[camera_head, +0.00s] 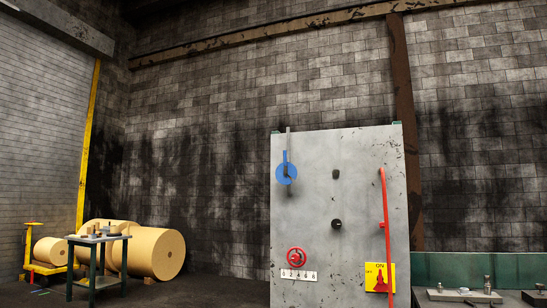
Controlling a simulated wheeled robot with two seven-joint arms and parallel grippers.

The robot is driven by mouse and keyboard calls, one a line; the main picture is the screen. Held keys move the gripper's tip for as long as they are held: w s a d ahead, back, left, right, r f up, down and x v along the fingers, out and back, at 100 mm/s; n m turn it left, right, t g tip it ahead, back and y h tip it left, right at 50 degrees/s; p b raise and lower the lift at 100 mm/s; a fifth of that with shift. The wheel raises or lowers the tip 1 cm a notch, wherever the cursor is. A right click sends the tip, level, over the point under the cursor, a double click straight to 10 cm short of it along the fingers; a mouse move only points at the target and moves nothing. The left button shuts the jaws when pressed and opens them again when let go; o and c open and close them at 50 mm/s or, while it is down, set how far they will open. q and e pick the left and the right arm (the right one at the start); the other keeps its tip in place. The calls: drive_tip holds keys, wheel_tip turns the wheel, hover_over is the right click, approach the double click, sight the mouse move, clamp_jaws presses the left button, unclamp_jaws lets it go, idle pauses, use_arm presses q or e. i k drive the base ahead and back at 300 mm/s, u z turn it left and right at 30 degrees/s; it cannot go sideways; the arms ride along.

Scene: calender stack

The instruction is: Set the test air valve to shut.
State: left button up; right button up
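A grey upright panel (315,215) stands right of centre. At its upper left is a blue valve part (286,173), a round disc with a narrow blue piece pointing straight up along a vertical grey pipe (289,140). A red handwheel (296,257) sits lower left above a white scale plate (298,275). A yellow plate with a red rotary switch (380,278) is at lower right, with "ON" marked at its top. No label readable here says which of these is the test air valve. Neither of my grippers is in view.
A dark knob (336,174) and a black knob (337,224) are mid-panel. A long red bar (385,225) runs down its right side. A green bench (465,295) stands right. Left are a small table (98,240), large tan rolls (155,252) and a yellow cart (48,268).

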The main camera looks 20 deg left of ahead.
sight(285, 169)
drive_tip(key=u, duration=0.9)
drive_tip(key=i, duration=0.9)
drive_tip(key=u, duration=0.95)
drive_tip(key=i, duration=1.45)
drive_tip(key=z, duration=0.25)
